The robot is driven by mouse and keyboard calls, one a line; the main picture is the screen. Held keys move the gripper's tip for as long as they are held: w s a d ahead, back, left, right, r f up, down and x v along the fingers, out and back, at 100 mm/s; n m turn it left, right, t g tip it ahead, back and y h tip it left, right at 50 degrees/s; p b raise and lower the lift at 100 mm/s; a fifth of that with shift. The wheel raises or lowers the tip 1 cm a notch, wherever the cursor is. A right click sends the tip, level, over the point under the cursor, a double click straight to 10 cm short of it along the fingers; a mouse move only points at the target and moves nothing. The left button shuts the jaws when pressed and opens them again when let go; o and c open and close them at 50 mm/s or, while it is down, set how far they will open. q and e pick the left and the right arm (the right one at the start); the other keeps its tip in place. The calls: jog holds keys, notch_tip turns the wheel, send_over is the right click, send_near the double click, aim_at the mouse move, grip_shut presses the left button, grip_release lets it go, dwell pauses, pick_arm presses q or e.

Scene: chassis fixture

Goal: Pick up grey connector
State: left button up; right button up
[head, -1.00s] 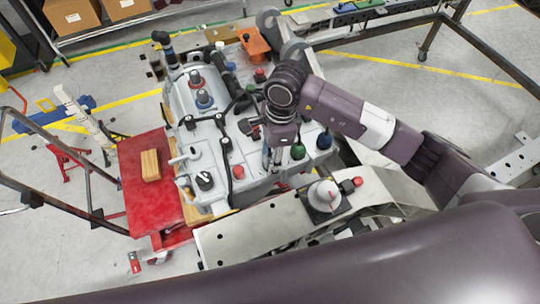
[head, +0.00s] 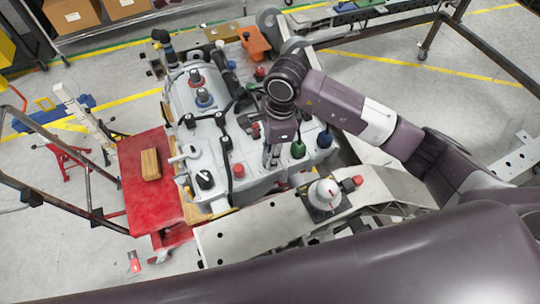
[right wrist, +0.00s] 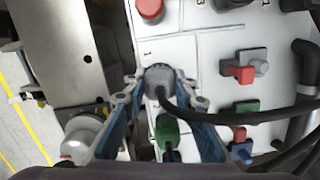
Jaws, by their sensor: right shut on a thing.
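The grey connector (right wrist: 158,75) sits between the fingertips of my right gripper (right wrist: 160,92) in the right wrist view, with a black cable running off it to the right. The fingers are shut on it, over the white numbered panel (right wrist: 200,60). In the head view my right gripper (head: 268,155) points down over the near right part of the grey machine housing (head: 215,140); the connector is hidden or too small to tell there. My left gripper is not in view.
A green connector (right wrist: 168,132) lies just below the gripped one in the right wrist view. Red and grey plugs (right wrist: 245,70) and black hoses are to the right. A metal rail (right wrist: 75,60) runs along the left. A red table (head: 145,195) holds a wooden block (head: 150,164).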

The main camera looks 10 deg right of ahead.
notch_tip(320, 180, up, 19)
jog(key=b, duration=0.4)
